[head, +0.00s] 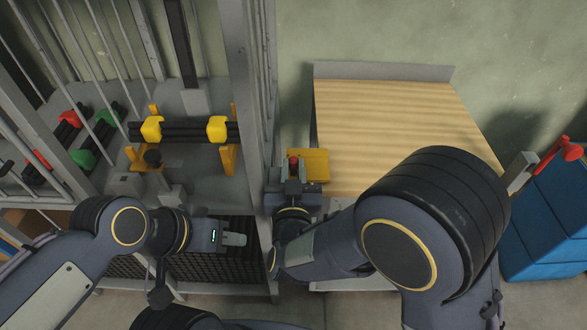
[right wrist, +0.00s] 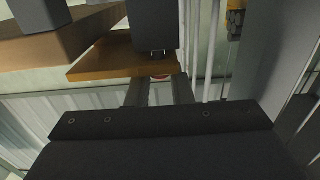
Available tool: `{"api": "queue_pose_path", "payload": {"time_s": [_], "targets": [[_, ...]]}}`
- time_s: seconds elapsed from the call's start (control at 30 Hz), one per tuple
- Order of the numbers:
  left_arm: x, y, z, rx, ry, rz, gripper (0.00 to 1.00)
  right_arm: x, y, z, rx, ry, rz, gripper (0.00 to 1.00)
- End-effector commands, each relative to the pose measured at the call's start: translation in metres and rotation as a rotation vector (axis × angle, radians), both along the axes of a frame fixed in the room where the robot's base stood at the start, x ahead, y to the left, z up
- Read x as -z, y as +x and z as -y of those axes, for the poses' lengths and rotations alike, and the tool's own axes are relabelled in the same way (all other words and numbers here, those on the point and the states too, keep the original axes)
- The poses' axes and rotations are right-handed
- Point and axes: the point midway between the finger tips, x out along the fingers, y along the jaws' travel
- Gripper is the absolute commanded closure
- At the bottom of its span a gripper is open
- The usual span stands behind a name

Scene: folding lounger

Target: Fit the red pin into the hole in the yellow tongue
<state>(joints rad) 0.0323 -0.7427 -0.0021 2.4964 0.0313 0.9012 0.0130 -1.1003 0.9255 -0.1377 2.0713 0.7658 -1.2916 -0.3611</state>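The yellow tongue (head: 318,165) is a flat plate sticking out at the near left corner of the wooden board. It also shows in the right wrist view (right wrist: 112,60). The red pin (head: 293,159) stands at the tongue's left side, its red top showing. A sliver of it shows between the fingers in the right wrist view (right wrist: 160,77). My right gripper (head: 293,172) appears shut on the pin. The hole and the pin's lower end are hidden, so I cannot tell whether the pin is in it. My left gripper (head: 235,239) is well left of the tongue; its finger gap is not visible.
A grey metal rack (head: 251,100) with upright bars stands close left of the tongue. It holds a black bar with yellow collars (head: 217,129) and red and green weights. The wooden board (head: 385,125) lies behind. A blue box (head: 545,215) stands at the right.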

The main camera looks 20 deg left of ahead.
Motion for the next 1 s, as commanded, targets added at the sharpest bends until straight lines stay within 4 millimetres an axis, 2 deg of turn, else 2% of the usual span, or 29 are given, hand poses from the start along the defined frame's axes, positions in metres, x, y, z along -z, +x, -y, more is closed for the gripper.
{"api": "queue_pose_path", "payload": {"time_s": [0.03, 0.2, 0.53, 0.9, 1.0], "targets": [[0.000, 0.000, 0.000, 0.000, 0.000, 0.000, 0.64, 0.000, 0.000, 0.000, 0.000, 0.000, 0.000, 0.75], [0.000, 0.000, 0.000, 0.000, 0.000, 0.000, 0.64, 0.000, 0.000, 0.000, 0.000, 0.000, 0.000, 0.55], [0.000, 0.000, 0.000, 0.000, 0.000, 0.000, 0.64, 0.000, -0.005, 0.001, -0.002, 0.000, 0.000, 0.55], [0.004, 0.000, 0.000, 0.000, 0.000, 0.000, 0.64, 0.001, -0.061, 0.016, -0.004, 0.000, -0.001, 0.55], [0.004, 0.000, 0.000, 0.000, 0.000, 0.000, 0.64, 0.000, -0.071, 0.019, -0.002, 0.000, 0.001, 0.55]]}}
